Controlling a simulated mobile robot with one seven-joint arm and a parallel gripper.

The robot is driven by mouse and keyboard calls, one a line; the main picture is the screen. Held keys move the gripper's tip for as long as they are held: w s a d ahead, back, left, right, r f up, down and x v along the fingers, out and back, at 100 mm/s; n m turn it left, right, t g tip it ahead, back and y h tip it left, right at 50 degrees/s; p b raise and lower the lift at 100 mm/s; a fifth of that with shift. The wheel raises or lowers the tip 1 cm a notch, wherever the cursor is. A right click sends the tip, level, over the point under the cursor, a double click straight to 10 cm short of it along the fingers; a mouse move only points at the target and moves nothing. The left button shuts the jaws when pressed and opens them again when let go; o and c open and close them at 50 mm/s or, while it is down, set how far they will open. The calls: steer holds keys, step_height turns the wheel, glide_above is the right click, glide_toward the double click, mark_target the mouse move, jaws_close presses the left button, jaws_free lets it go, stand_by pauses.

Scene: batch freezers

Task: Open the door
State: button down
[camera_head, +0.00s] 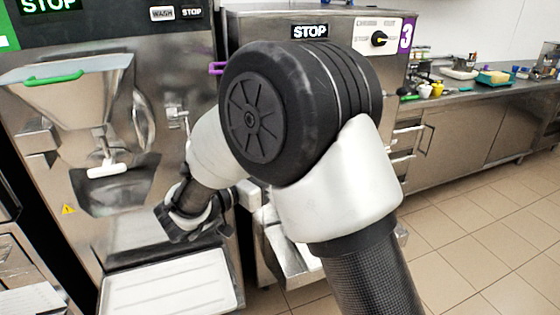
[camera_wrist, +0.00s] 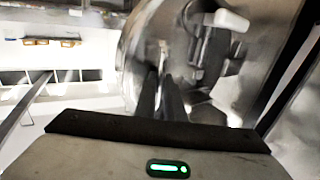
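A batch freezer (camera_head: 60,150) stands at the left with a steel hopper (camera_head: 75,95) that has a green-edged handle. Below it, a white-handled outlet (camera_head: 107,170) sits on the metal front. A rounded shiny steel part (camera_head: 143,118) is to its right; I cannot tell for sure which part is the door. My gripper (camera_head: 185,222) is low in front of the machine, right of the outlet and above the white tray. Its fingertips are partly hidden and blurred. The wrist view shows a close curved, reflective metal surface (camera_wrist: 140,55) and a white knob (camera_wrist: 232,20). No grip on anything is visible.
A second machine (camera_head: 310,30) marked 3 stands behind my arm. A white tray (camera_head: 168,285) juts out below the freezer front. A steel counter (camera_head: 470,100) with small items runs along the right. The tiled floor (camera_head: 480,240) at the right is clear.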

steer(key=c, duration=2.1)
jaws_free()
steer(key=shift+w+r, duration=0.15)
steer(key=shift+w, duration=0.1)
steer(key=v, duration=1.7)
steer(key=shift+s+a+p, duration=0.15)
steer(key=shift+p, duration=0.25)
